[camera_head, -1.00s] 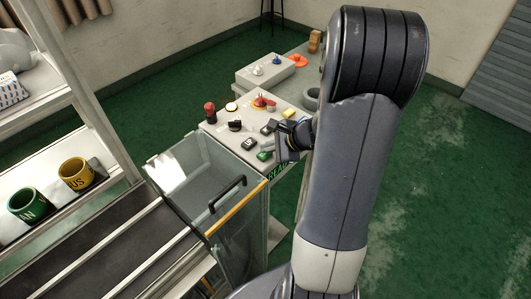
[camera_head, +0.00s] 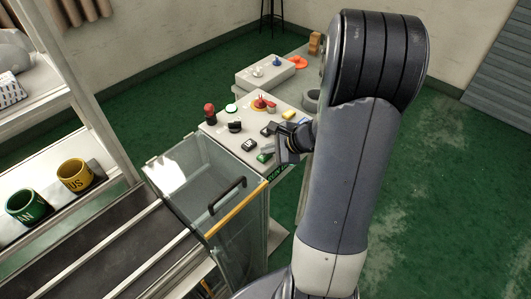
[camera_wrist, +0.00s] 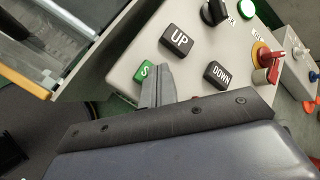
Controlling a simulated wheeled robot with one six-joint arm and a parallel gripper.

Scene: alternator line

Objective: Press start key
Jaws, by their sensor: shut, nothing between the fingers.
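In the head view my gripper (camera_head: 287,154) is partly hidden against my wrist. A round lamp (camera_head: 231,107) on the panel glows green.
Black UP (camera_wrist: 179,40) and DOWN (camera_wrist: 217,74) keys sit close to my fingers. A black knob (camera_wrist: 214,12) and a red-and-yellow switch (camera_wrist: 264,58) stand up from the panel. A glass-sided bin with a black handle (camera_head: 228,194) stands in front.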

